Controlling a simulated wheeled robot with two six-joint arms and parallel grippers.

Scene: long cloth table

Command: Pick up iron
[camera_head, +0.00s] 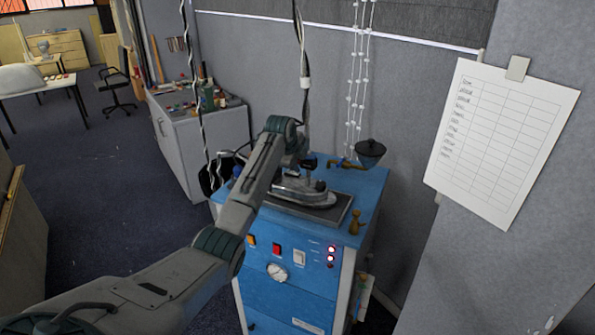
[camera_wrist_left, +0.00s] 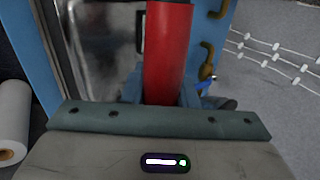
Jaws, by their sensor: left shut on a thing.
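The silver iron (camera_head: 306,192) with dark knobs is at the dark pad (camera_head: 322,210) on top of the blue ironing unit (camera_head: 370,187). I cannot tell whether it touches the pad. My left gripper (camera_head: 297,166) reaches in over the iron from the left, and its wrist hides part of the handle. In the left wrist view the iron's red handle (camera_wrist_left: 168,50) stands between the fingers of my left gripper (camera_wrist_left: 160,95), which is shut on it. The iron's shiny metal body (camera_wrist_left: 95,45) shows left of the handle. My right gripper is not in view.
A black cup-like part (camera_head: 370,152) and brass fittings (camera_head: 355,222) stand at the unit's right side. Cables (camera_head: 302,60) hang above it. A grey cabinet (camera_head: 200,135) with tools is behind left. A wall with a paper sheet (camera_head: 502,140) is close on the right.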

